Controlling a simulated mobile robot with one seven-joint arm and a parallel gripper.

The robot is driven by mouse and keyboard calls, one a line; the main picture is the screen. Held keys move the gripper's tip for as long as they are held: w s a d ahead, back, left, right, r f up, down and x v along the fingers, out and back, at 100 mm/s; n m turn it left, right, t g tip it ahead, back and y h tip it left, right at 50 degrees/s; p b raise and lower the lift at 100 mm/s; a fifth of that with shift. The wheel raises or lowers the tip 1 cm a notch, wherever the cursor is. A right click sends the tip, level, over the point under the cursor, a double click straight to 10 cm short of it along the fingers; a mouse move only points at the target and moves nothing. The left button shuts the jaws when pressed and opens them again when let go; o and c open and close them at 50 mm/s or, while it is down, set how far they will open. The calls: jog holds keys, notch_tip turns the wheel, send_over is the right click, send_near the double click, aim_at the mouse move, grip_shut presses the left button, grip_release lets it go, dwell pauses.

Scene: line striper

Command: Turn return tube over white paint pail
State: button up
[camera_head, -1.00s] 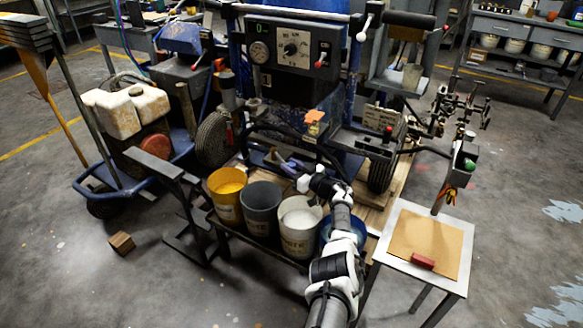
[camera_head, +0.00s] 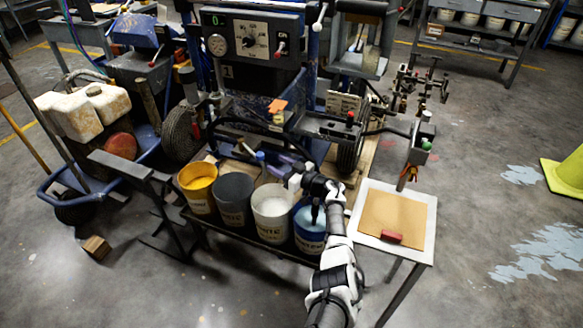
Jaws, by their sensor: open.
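The white paint pail (camera_head: 271,222) stands upright on a low bench, third in a row of pails, with its pale contents showing at the open top. A purple-grey tube-like piece (camera_head: 290,163) lies behind the pails at the machine's front; I cannot tell for sure that it is the return tube. A blue-tipped piece (camera_head: 260,156) shows at its left. My gripper (camera_head: 290,181) is open, behind and above the right rim of the white pail, close to the purple-grey piece. Contact cannot be made out. My arm crosses in front of the blue pail.
A yellow pail (camera_head: 198,196) and a grey pail (camera_head: 233,205) stand left of the white one, a blue pail (camera_head: 308,240) right. The striping machine (camera_head: 250,45) rises behind.

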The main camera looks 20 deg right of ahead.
jog(key=shift+v, duration=2.7)
